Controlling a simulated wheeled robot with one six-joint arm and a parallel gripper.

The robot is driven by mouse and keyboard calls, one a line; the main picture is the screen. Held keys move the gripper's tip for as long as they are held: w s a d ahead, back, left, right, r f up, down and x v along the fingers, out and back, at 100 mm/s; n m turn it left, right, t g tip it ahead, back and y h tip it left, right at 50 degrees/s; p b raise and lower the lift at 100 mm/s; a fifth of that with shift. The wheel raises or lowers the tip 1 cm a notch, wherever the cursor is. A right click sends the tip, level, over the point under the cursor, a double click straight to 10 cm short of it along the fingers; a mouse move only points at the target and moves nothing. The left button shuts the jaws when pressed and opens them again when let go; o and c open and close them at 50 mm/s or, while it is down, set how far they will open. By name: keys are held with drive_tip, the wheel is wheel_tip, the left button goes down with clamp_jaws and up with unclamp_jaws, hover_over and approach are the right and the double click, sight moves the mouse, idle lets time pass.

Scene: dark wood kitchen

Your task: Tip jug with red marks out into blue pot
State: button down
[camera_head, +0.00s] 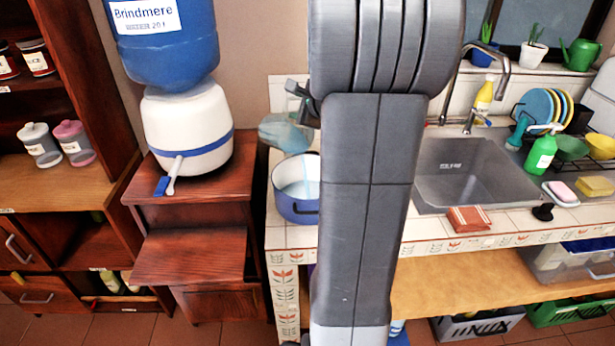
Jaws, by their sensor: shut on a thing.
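The blue pot (297,210) stands on the left end of the tiled counter, with its pale inside partly showing. My arm hides its right side. A see-through, bluish jug (279,133) is above and behind the pot's opening, and it looks tilted. No red marks can be made out on it. My gripper (300,104) shows only in part at the left edge of my arm, just above the jug, and is shut on it. My arm hides the rest of the grip. I cannot clearly tell whether anything is flowing from the jug.
A sink (470,175) with a tap is right of my arm. A water dispenser (187,125) stands on a wooden stand at left.

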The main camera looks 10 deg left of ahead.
drive_tip(key=shift+s+d+r+t+y+b, duration=0.3)
drive_tip(key=shift+t+b, duration=0.1)
drive_tip(key=shift+b, duration=1.4)
drive_tip(key=shift+s+d+f+t+y+b, duration=0.25)
drive_tip(key=shift+s+d+b, duration=0.3)
drive_tip(key=shift+b, duration=1.6)
drive_tip(key=shift+s+d+f+t+y+b, duration=0.1)
drive_tip(key=shift+s+d+t+y+b, duration=0.4)
drive_tip(key=shift+b, duration=1.65)
